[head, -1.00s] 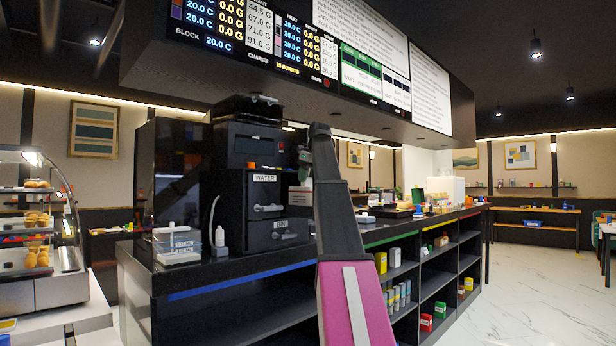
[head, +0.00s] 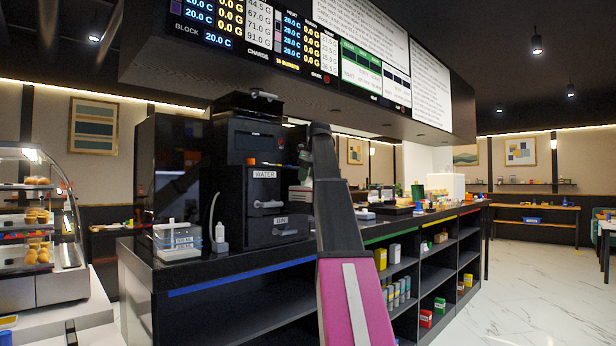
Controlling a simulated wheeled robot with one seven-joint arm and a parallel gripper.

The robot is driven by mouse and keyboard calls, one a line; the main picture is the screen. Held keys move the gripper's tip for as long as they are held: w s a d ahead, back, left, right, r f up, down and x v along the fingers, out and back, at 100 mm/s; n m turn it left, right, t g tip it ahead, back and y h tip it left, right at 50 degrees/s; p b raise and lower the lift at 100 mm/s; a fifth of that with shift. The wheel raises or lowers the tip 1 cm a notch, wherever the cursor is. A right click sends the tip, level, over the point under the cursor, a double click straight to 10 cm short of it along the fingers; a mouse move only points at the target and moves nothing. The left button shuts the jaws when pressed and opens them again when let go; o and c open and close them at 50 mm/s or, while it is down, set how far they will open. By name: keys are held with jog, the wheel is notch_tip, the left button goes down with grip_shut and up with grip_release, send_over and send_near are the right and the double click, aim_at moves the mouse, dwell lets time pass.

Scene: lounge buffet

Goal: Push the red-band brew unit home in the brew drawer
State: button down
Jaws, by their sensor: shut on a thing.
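The black machine (head: 240,150) stands on the counter. Its front has a drawer labelled WATER (head: 264,174) and a lower one labelled BIN (head: 281,220), both with handles and both looking shut. I cannot make out the red-band brew unit or a brew drawer. My arm rises in front of the machine's right side, with a pink lower link, and covers what is behind it. My gripper's fingers cannot be made out; the arm's end seems to be behind its own links.
The black counter (head: 210,272) has a blue front strip and open shelves with small boxes and cans. A pastry case (head: 40,230) is at far left. The marble floor (head: 530,290) is clear at right.

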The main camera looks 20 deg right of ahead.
jog(key=shift+f, duration=0.5)
jog(key=shift+c, duration=2.3)
grip_release()
